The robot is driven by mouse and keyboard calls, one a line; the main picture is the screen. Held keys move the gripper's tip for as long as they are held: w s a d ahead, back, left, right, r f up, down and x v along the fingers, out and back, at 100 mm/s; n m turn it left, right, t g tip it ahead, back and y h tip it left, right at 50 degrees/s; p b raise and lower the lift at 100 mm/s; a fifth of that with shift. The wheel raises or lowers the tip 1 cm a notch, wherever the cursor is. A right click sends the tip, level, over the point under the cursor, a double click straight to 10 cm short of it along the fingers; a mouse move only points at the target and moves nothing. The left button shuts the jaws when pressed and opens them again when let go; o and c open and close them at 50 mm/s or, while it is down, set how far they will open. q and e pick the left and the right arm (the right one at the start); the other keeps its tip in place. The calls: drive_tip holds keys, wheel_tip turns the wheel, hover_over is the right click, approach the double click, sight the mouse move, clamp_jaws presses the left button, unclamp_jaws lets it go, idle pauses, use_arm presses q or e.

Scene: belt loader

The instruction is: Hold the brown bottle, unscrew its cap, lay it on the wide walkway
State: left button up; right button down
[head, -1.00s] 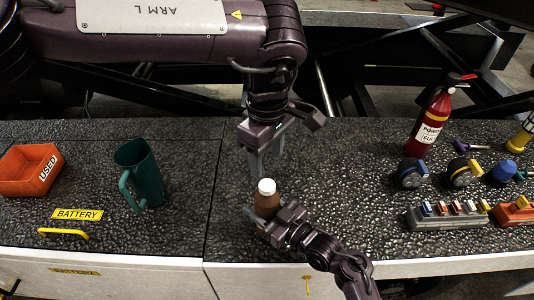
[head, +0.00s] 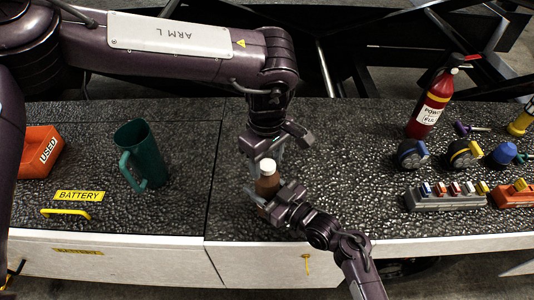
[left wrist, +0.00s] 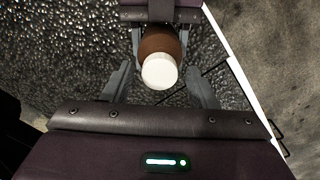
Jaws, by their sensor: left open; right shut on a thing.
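The brown bottle (head: 268,184) stands upright on the dark textured walkway (head: 330,205), with its white cap (head: 267,166) on top. My right gripper (head: 270,200) is shut on the bottle's body from the front. My left gripper (head: 268,155) is open, pointing down just above and behind the cap. In the left wrist view the white cap (left wrist: 160,71) shows between my left gripper's spread fingers (left wrist: 160,88), with gaps on both sides. The brown body (left wrist: 160,42) shows beyond it, held by my right gripper (left wrist: 160,20).
A green mug (head: 142,155) and a red "USED" bin (head: 38,152) stand at left, near a yellow handle (head: 66,212). The walkway between bottle and rolls is clear.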

use_arm(q)
drive_tip(key=shift+c, duration=0.4)
drive_tip(key=c, duration=1)
drive_tip(key=shift+o, duration=0.2)
